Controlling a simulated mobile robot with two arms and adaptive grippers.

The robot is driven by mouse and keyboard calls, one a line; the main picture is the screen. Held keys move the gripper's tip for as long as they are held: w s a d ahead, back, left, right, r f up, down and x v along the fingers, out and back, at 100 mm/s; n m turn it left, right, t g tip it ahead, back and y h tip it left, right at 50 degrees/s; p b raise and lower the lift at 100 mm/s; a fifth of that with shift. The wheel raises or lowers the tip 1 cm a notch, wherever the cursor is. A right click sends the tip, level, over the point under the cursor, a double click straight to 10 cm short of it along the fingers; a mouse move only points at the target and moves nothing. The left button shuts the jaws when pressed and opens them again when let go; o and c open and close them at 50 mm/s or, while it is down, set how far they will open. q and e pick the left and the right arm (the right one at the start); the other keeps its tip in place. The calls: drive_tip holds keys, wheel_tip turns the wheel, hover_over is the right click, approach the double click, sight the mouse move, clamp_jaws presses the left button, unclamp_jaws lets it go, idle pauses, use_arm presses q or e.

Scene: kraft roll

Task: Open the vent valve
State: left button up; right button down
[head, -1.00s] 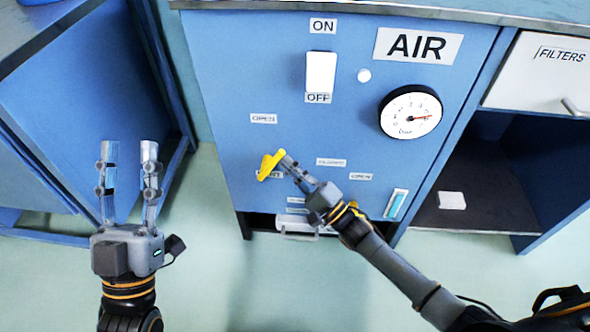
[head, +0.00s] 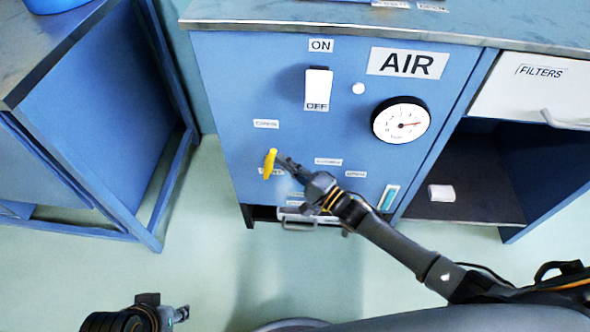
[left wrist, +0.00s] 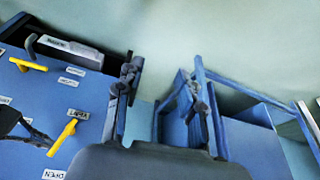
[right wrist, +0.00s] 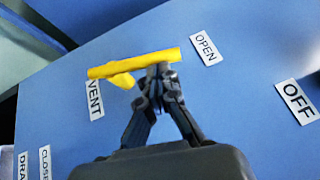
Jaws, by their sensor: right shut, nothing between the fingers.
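The vent valve's yellow handle (head: 270,163) is on the blue panel, nearly upright, over the VENT label and below an OPEN label (head: 266,124). In the right wrist view the handle (right wrist: 135,63) lies across the picture, one end toward the OPEN label (right wrist: 206,48). My right gripper (head: 284,161) is shut and empty, its fingertips at that end of the handle; I cannot tell whether they touch. The handle also shows in the left wrist view (left wrist: 62,137). My left gripper (left wrist: 160,78) is open and empty, away from the panel; its fingers are unclear in the head view.
A second yellow handle (left wrist: 28,64) sits lower on the panel. Above are a white ON/OFF switch (head: 318,86) and a round gauge (head: 401,120). A drawer marked FILTERS (head: 530,90) is at right. A blue cabinet (head: 95,110) stands at left, with open floor between.

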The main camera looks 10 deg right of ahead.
use_arm(q)
drive_tip(key=shift+g, duration=0.3)
drive_tip(key=shift+p+x, duration=1.7)
drive_tip(key=shift+x, duration=0.95)
use_arm(e)
drive_tip(key=shift+w+a+r+n+g+h, duration=0.1)
drive_tip(key=shift+a+r+n+g+h, duration=0.2)
drive_tip(key=shift+a+r+n+g, duration=0.15)
use_arm(q)
drive_tip(key=shift+s+d, duration=0.1)
drive_tip(key=shift+s, duration=0.05)
use_arm(e)
drive_tip(key=shift+f, duration=0.1)
